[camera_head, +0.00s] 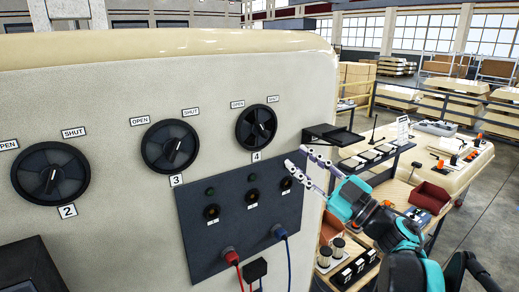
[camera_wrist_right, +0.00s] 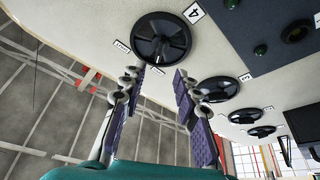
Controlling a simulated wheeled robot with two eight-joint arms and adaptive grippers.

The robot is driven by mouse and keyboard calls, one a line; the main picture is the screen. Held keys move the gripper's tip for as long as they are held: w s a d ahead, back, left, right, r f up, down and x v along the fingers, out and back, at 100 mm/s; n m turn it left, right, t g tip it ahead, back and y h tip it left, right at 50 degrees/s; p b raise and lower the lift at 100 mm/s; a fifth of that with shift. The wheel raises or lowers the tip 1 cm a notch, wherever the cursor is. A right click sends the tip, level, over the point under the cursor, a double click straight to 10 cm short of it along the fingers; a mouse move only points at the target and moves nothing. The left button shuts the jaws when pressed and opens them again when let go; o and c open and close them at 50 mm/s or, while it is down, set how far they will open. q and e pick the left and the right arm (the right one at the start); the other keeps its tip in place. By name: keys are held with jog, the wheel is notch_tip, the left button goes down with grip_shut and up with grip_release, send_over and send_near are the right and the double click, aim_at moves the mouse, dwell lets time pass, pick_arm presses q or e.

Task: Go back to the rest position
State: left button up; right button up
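My right gripper (camera_head: 296,157) stands in front of the beige panel's right part, right of and below the round black knob 4 (camera_head: 257,128). Its fingers are spread with nothing between them. In the right wrist view my right gripper (camera_wrist_right: 159,72) is open too, and knob 4 (camera_wrist_right: 161,38) shows just beyond the fingertips. The fingers look apart from the knob, though the exact distance is hard to tell. My left gripper is out of view.
Knob 3 (camera_head: 171,146) and knob 2 (camera_head: 50,173) are farther left. Below, a dark plate (camera_head: 222,259) carries a red plug (camera_head: 231,257) and a blue plug (camera_head: 279,232) with hanging cables.

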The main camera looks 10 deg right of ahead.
jog(key=d+f+m+h+b, duration=0.3)
jog(key=f+m+h+b, duration=0.6)
jog(key=f, duration=0.6)
jog(key=d+f+m+h+b, duration=0.3)
jog(key=f+m+h+b, duration=0.3)
jog(key=f+b, duration=0.75)
jog(key=s+a+f+g+y+b, duration=0.1)
jog(key=s+a+f+g+b, duration=0.2)
jog(key=f, duration=1.1)
jog(key=s+a+f+n+g+y+b, duration=0.1)
jog(key=s+a+f+g+b, duration=0.3)
jog(key=f, duration=1)
jog(key=s+a+f+n+g+y+b, duration=0.1)
jog(key=s+a+f+g+b, duration=0.3)
jog(key=s+f, duration=0.5)
notch_tip(320, 180, down, 6)
jog(key=shift+a+r+b, duration=0.2)
jog(key=shift+a+b, duration=0.3)
jog(key=shift+b, duration=0.05)
